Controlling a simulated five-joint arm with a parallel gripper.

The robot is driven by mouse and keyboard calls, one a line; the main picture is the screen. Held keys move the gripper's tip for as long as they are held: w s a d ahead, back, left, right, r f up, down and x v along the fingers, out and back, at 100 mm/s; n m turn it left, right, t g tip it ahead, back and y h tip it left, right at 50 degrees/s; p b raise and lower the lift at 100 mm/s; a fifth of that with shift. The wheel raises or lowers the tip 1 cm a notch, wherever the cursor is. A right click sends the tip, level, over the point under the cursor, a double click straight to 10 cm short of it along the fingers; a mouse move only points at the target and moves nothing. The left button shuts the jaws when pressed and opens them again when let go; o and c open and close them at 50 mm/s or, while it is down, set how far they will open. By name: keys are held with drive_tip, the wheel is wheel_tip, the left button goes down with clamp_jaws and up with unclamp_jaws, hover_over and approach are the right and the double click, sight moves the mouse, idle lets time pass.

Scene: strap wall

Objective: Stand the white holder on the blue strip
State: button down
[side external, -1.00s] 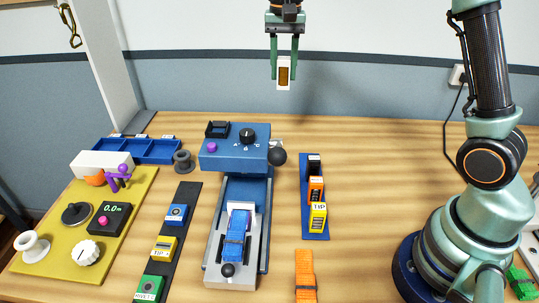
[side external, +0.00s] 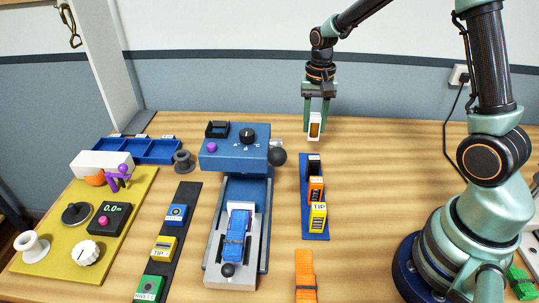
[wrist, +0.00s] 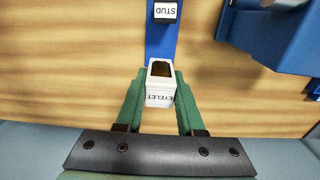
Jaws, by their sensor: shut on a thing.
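The white holder (side external: 315,126) has an orange-brown window on its face in the side view. In the wrist view the white holder (wrist: 161,90) shows a label reading EYELET. My gripper (side external: 315,124) is shut on it, with a green finger on either side. The blue strip (side external: 306,217) lies on the table, holding a black holder (side external: 314,165), an orange holder (side external: 316,190) and a yellow holder (side external: 318,217) in a row. The white holder is near the strip's far end. In the wrist view the blue strip (wrist: 161,40) runs up from behind the white holder.
The blue press machine (side external: 235,155) with a black ball knob stands left of the strip. A dark strip (side external: 181,208) with several blocks lies further left. An orange strap (side external: 305,275) lies in front.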

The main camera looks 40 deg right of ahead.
drive_tip(key=shift+f, duration=3.8)
drive_tip(key=shift+f, duration=0.1)
drive_tip(key=c, duration=0.5)
unclamp_jaws()
